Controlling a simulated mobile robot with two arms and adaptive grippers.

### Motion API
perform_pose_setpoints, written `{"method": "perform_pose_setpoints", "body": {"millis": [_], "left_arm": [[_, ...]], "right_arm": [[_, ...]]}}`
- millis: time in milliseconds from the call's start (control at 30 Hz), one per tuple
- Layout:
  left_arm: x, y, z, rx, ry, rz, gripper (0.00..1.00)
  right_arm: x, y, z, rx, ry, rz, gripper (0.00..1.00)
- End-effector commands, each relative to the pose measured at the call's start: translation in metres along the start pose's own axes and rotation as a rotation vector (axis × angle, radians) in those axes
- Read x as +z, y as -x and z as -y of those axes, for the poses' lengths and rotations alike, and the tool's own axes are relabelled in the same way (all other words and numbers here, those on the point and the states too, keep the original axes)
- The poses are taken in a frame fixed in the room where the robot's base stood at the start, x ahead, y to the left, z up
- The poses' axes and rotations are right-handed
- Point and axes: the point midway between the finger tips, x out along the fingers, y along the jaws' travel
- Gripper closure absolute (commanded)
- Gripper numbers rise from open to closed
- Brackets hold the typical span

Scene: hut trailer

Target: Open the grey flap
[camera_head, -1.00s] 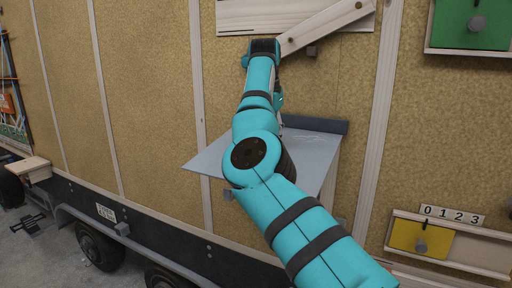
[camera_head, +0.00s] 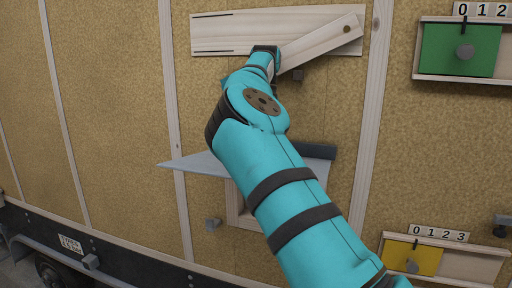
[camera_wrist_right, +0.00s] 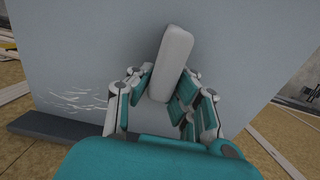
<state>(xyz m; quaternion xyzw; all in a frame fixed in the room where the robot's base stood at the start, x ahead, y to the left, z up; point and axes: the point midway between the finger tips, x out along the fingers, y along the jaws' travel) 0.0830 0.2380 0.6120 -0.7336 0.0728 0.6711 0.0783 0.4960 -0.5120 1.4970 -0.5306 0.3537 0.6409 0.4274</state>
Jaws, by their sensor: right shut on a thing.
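The grey flap (camera_head: 195,163) stands out from the tan wall and is seen nearly edge-on in the head view, with my right arm covering much of it. A dark strip (camera_head: 319,151) runs along its right back side. Below the flap, part of a pale wooden frame (camera_head: 232,205) shows. In the right wrist view, the flap (camera_wrist_right: 85,55) fills most of the picture. My right gripper (camera_wrist_right: 163,95) is shut on its light grey handle (camera_wrist_right: 176,48), with fingers on both sides. The gripper itself is hidden in the head view. My left gripper is not in view.
A wooden board with a slanted bar (camera_head: 315,47) is above the flap. A green panel (camera_head: 458,50) is at upper right and a yellow panel (camera_head: 412,259) at lower right. The wall at left is mostly clear.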

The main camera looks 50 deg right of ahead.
Motion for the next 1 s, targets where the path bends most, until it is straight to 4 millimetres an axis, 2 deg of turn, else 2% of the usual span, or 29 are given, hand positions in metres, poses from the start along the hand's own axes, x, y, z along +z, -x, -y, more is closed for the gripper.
{"method": "perform_pose_setpoints", "body": {"millis": [300,333,567,1000], "left_arm": [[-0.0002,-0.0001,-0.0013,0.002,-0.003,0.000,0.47],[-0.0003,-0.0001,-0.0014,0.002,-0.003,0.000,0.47],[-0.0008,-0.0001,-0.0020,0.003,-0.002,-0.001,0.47],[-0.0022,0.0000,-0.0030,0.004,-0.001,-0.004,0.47]], "right_arm": [[-0.0006,-0.0001,0.0003,-0.001,0.002,-0.002,1.00],[-0.0006,-0.0001,0.0003,-0.001,0.002,-0.002,0.85],[-0.0004,-0.0002,0.0002,0.000,0.000,-0.001,0.56],[-0.0001,-0.0002,0.0000,0.000,0.000,0.000,0.56]]}}
